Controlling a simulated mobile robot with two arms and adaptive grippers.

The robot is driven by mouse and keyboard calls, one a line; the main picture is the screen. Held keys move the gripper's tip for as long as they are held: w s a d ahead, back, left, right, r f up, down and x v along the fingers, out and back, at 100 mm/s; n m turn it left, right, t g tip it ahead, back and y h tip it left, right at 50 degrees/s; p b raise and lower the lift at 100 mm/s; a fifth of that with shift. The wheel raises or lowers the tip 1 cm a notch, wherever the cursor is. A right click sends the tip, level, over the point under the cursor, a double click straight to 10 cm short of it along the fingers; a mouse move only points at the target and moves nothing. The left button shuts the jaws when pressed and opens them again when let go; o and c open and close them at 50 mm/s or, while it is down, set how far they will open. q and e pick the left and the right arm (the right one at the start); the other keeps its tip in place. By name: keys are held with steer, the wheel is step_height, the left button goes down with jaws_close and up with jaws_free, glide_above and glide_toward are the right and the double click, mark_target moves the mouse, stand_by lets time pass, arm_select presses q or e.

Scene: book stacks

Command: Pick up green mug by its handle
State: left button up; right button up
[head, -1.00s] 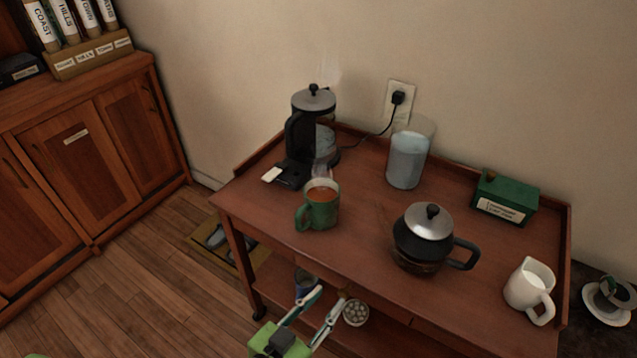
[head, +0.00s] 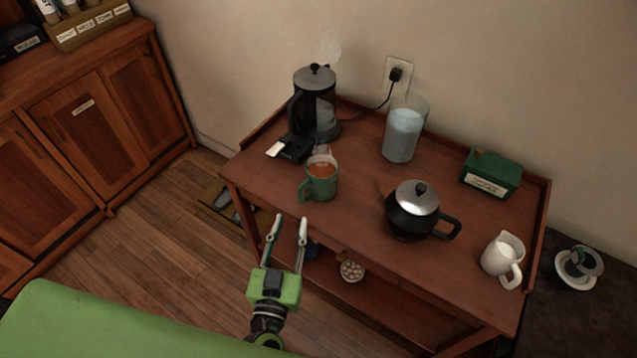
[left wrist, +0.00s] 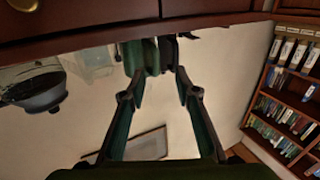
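The green mug (head: 321,182) stands upright on the wooden cart near its front left edge, filled with a brown drink. Its handle (head: 305,190) points left and toward the front. My left gripper (head: 290,221) is open and empty, in front of the cart's front edge and just short of the handle, with its fingers pointing at the mug. In the left wrist view, the green mug (left wrist: 134,56) shows beyond the open fingertips, partly covered by the left-hand finger. The gap between fingertips and handle is hard to judge. My right gripper is not in view.
The lower shelf holds a bowl (head: 352,271).

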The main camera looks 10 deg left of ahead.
mark_target(299, 199)
arm_select(q)
steer(key=w+b, duration=0.1)
steer(key=w, duration=0.5)
steer(key=shift+w+d+r, duration=0.1)
steer(key=shift+w+d, duration=0.05)
steer(key=shift+w, duration=0.25)
jaws_close()
steer(key=shift+r, duration=0.15)
